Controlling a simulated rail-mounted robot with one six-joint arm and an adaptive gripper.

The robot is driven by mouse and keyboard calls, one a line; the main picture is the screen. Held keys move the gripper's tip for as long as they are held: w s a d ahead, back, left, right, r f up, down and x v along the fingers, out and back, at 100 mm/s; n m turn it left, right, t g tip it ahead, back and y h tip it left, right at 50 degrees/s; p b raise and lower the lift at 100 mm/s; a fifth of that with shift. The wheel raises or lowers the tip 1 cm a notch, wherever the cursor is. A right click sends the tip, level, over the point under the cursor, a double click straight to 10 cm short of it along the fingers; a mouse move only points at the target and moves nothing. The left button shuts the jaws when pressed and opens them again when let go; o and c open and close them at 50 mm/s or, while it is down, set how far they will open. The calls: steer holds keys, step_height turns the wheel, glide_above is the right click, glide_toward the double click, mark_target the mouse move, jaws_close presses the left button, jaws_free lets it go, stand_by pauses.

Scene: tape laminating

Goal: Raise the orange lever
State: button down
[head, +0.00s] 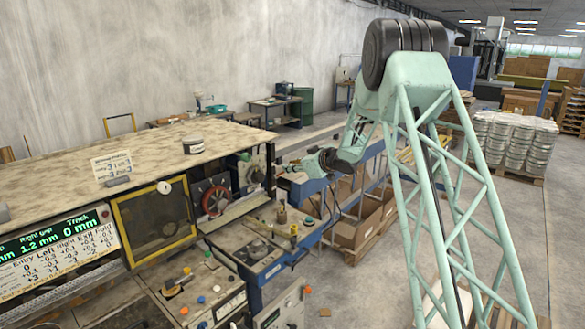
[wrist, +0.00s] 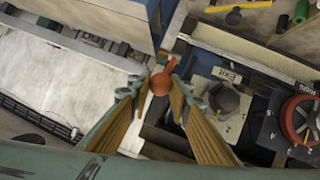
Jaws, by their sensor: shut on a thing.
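The orange lever (wrist: 161,83) shows in the middle of the wrist view, with a rounded body and a narrow tip pointing up and to the right. My gripper (wrist: 159,86) has one finger on each side of it, and the fingertips are closed on it. In the head view my arm reaches past the right end of the machine, and the lever cannot be made out there. The lever's base and pivot are partly hidden by the fingers and my wrist.
A red handwheel (wrist: 298,119) and a dark knob (wrist: 224,99) beside an "Exit" label lie right of my gripper. A blue-edged panel (wrist: 128,24) is at the upper left.

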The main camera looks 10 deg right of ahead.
steer(key=shift+r, duration=0.15)
steer(key=c, duration=2.4)
jaws_free()
steer(key=shift+d, duration=0.1)
steer(key=shift+v, duration=5.9)
